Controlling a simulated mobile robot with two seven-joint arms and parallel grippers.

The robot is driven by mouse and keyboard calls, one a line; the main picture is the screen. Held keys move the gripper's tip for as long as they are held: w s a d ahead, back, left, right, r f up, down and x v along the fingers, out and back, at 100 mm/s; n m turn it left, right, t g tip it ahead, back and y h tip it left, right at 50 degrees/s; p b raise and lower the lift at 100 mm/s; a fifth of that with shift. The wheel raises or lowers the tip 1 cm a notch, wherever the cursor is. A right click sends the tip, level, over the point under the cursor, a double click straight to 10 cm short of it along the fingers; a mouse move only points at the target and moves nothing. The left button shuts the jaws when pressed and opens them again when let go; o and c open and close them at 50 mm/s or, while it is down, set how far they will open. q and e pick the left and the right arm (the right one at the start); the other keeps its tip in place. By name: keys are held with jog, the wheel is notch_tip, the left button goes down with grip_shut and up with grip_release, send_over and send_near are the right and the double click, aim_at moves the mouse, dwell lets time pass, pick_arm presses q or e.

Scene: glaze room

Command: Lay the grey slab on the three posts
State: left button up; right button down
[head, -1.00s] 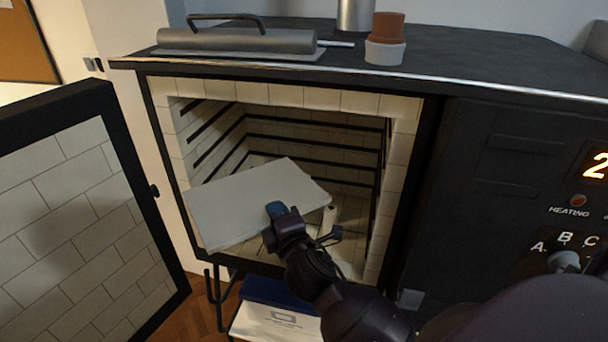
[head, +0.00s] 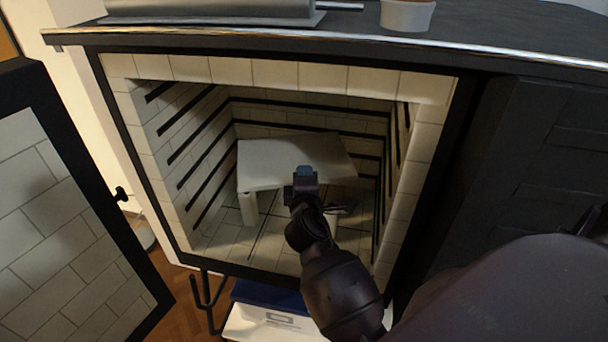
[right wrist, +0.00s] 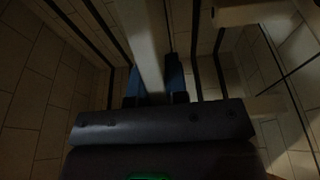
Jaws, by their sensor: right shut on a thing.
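The grey slab (head: 285,158) is inside the open kiln, roughly level and slightly turned. My right gripper (head: 304,174) is shut on the middle of its front edge. In the right wrist view the slab (right wrist: 146,45) shows edge-on between the blue fingertips (right wrist: 154,84). One pale post (head: 248,208) stands under the slab's left front part. Another post (head: 332,220) shows partly behind my gripper. In the right wrist view two posts (right wrist: 255,13) (right wrist: 266,105) lie to the slab's right, with a gap between their ends and the slab. The third post is not clearly visible. My left gripper is out of view.
The kiln's brick side walls carry dark grooves, close around the slab. The kiln door (head: 60,230) stands open at the left. A blue and white box (head: 268,318) is below.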

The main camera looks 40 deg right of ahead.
pick_arm(q)
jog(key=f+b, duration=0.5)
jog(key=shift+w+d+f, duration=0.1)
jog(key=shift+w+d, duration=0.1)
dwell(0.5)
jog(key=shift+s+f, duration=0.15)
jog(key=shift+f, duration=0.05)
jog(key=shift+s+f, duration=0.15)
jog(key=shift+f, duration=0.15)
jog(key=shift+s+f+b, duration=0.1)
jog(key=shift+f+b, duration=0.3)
jog(key=shift+b, duration=0.1)
